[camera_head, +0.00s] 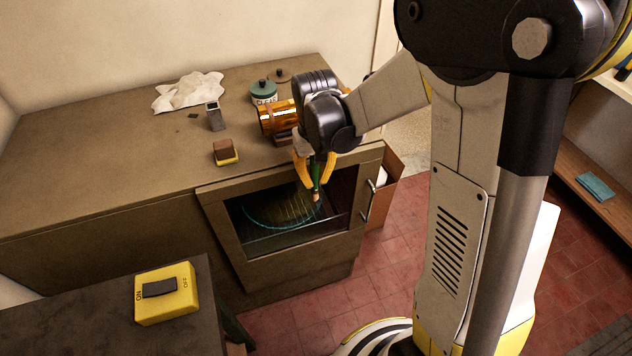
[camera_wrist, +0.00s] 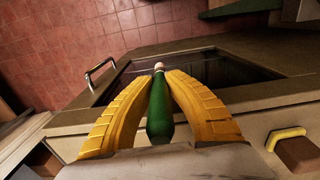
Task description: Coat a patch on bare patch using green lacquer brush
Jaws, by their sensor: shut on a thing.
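My gripper (camera_head: 315,182) has two yellow fingers and hangs past the front edge of the bench, in front of the glass-fronted cabinet. It is shut on the green lacquer brush (camera_head: 316,168), whose pale tip points down. In the wrist view my gripper (camera_wrist: 159,78) holds the green brush (camera_wrist: 160,112) between its fingers, with the tip away from the camera. A shiny brass horn part (camera_head: 274,119) lies on the bench just behind and left of my gripper, partly hidden by the wrist. I cannot make out the bare patch. The brush is apart from the brass.
A green-lidded jar labelled CLEAR (camera_head: 263,92) stands behind the brass. A brown-and-yellow block (camera_head: 225,151), a small metal holder (camera_head: 214,117) and a white cloth (camera_head: 188,93) are on the bench. The glass-fronted cabinet (camera_head: 228,222) has a handle. A yellow switch box (camera_head: 178,305) sits front left.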

